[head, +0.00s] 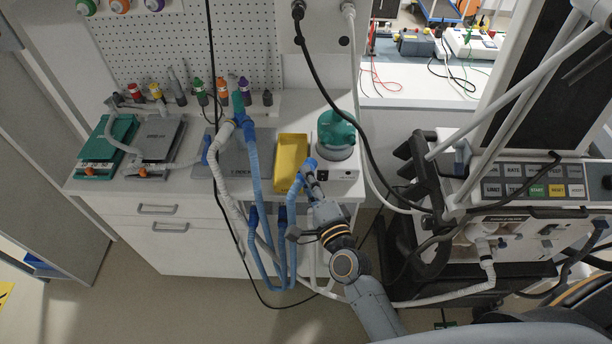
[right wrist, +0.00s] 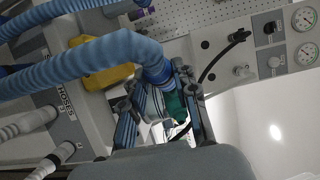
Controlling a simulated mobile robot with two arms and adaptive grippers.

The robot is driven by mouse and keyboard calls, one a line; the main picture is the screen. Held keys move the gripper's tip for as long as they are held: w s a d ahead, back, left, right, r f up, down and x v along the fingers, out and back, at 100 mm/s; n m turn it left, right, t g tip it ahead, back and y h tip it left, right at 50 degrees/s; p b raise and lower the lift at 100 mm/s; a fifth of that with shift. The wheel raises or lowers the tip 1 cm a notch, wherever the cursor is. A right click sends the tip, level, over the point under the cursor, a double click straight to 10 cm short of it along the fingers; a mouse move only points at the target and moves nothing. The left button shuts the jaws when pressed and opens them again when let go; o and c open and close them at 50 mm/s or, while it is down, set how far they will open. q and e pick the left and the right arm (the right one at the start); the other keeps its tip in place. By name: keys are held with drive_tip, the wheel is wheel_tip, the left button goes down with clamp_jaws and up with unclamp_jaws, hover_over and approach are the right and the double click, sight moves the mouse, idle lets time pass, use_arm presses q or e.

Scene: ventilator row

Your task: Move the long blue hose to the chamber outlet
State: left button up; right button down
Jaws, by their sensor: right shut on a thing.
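The long blue hose (head: 292,225) hangs in a loop in front of the bench. Its cuffed end (head: 309,164) is in my right gripper (head: 312,178), which is shut on it. In the right wrist view the ribbed blue hose (right wrist: 85,58) comes in from the left and bends down to the right gripper (right wrist: 162,105). The green humidifier chamber (head: 336,128) sits on a white base (head: 338,173), just right of and beyond the gripper. The green chamber (right wrist: 176,106) shows partly between the fingers. I cannot make out its outlet. My left gripper is not in view.
A yellow tray (head: 291,150) stands left of the humidifier. A Y-piece with blue and grey hoses (head: 240,122) is farther left. A black cable (head: 325,90) hangs close to the chamber. The ventilator (head: 530,190) stands at right.

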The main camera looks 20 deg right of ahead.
sight(317, 164)
drive_tip(key=shift+w+d, duration=0.4)
drive_tip(key=shift+w, duration=0.2)
drive_tip(key=shift+w+d+b, duration=0.45)
drive_tip(key=shift+w+d, duration=0.9)
drive_tip(key=shift+w, duration=0.3)
drive_tip(key=shift+d, duration=0.2)
drive_tip(key=shift+w+d, duration=0.8)
drive_tip(key=shift+w, duration=0.2)
idle(0.7)
drive_tip(key=c, duration=0.9)
unclamp_jaws()
drive_tip(key=shift+c, duration=0.2)
